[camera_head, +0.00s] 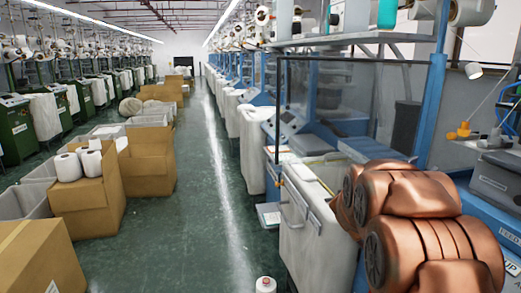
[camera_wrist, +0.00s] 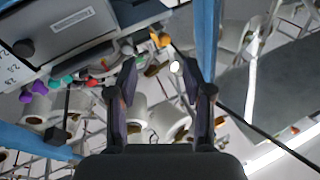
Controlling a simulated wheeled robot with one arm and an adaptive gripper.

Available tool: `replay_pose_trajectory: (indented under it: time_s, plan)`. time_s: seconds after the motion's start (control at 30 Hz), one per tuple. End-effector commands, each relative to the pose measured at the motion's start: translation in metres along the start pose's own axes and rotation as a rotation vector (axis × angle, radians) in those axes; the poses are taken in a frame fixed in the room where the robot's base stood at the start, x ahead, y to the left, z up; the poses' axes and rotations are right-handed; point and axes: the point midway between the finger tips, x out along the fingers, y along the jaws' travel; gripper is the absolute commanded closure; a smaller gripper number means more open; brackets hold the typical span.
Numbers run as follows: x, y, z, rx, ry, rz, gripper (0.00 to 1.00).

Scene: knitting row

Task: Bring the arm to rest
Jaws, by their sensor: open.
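My gripper (camera_wrist: 156,64) shows in the wrist view with its two dark fingers apart and nothing between them. Behind the fingers are white yarn cones (camera_wrist: 168,122) and thin rods of a knitting machine, apart from the fingers as far as I can tell. In the head view my copper-coloured arm is folded at the lower right, in front of the blue machine; my gripper is not visible there.
Knitting machines with a white bin (camera_head: 318,235) line the right side. Cardboard boxes (camera_head: 92,200) and grey crates (camera_head: 22,203) stand at the left. A yarn cone (camera_head: 265,285) is at the bottom edge. The green floor aisle (camera_head: 195,170) between is clear.

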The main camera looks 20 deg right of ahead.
Motion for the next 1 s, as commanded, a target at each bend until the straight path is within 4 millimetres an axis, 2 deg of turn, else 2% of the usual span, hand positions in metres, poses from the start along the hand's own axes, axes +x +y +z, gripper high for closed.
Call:
replay_pose_trajectory:
  time_s: [0.1, 0.27, 0.5, 0.63, 0.77, 0.87, 1.0]
  plan:
    - [-0.021, -0.035, 0.008, 0.027, -0.102, -0.125, 0.49]
    - [-0.06, -0.08, 0.026, 0.039, -0.261, -0.299, 0.49]
    - [-0.141, -0.126, 0.051, 0.011, -0.505, -0.538, 0.49]
    - [-0.19, -0.139, 0.062, -0.025, -0.635, -0.655, 0.49]
    - [-0.242, -0.141, 0.072, -0.076, -0.763, -0.76, 0.49]
    - [-0.283, -0.136, 0.079, -0.128, -0.864, -0.834, 0.49]
    - [-0.338, -0.118, 0.088, -0.216, -1.002, -0.921, 0.49]
